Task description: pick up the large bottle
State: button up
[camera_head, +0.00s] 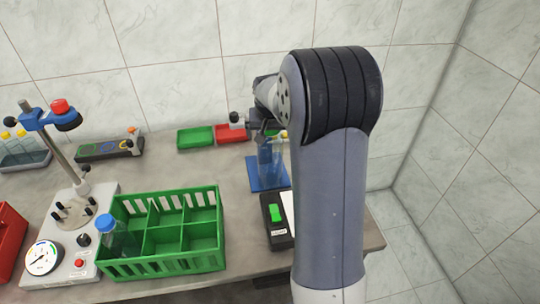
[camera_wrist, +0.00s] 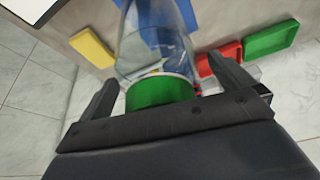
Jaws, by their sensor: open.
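A clear bottle with a green cap (camera_wrist: 160,92) stands between the two fingers of my gripper (camera_wrist: 161,72) in the wrist view. My gripper is open, with a dark finger on either side of the bottle. I cannot tell whether either finger touches it. In the head view, the clear bottle (camera_head: 268,160) stands on a blue mat (camera_head: 262,184), partly hidden behind my arm. My gripper (camera_head: 264,128) is at its upper part there, and the cap is mostly hidden. A smaller-looking clear bottle with a blue cap (camera_head: 106,224) stands in the green crate's left front compartment.
The divided green crate (camera_head: 165,268) stands at the front of the table. A stand with a gauge (camera_head: 43,258) is at left. Green (camera_head: 196,137) and red (camera_head: 228,133) trays lie at the back. A black box with a green switch (camera_head: 275,213) is near the mat.

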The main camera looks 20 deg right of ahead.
jog(key=shift+f, duration=0.1)
jog(key=c, duration=2.1)
jog(key=shift+w+r, duration=0.15)
jog(key=shift+r, duration=0.05)
